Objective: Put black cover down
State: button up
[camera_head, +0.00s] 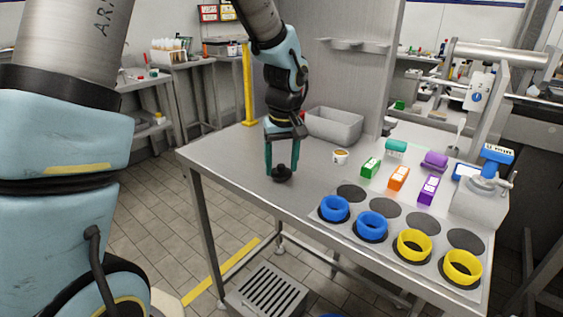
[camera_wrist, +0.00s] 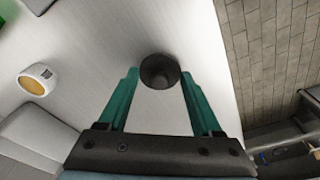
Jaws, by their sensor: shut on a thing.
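The black cover (camera_head: 282,174) is a small dark round piece with a knob on top. It is at the left part of the steel table (camera_head: 232,150), on or just above its surface; I cannot tell whether it touches. My gripper (camera_head: 281,168) points down from above, with its green fingers on either side of the cover, shut on it. In the wrist view the cover (camera_wrist: 160,71) sits between the fingertips of my gripper (camera_wrist: 158,78), with pale table top around it.
A small white cup (camera_head: 340,157) and a grey bin (camera_head: 334,125) stand right of my gripper. Green, orange and purple boxes (camera_head: 398,177) lie further right. Blue and yellow rings (camera_head: 372,226) sit along the front right edge. The table's left part is clear.

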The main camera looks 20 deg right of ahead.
aim_at(283, 176)
jog(key=shift+f, duration=0.2)
jog(key=o, duration=1.3)
jog(key=shift+o, duration=0.2)
jog(key=shift+r, duration=0.15)
notch_tip(283, 176, up, 12)
jog(key=s+b, duration=0.1)
jog(key=s+a+f, duration=0.1)
jog(key=a+f, duration=0.2)
jog(key=a, duration=0.7)
jog(key=s+a+f, duration=0.1)
jog(key=a+f, duration=0.3)
jog(key=a, duration=0.6)
jog(key=s+a+f, duration=0.1)
jog(key=a+f, duration=0.3)
jog(key=a, duration=0.6)
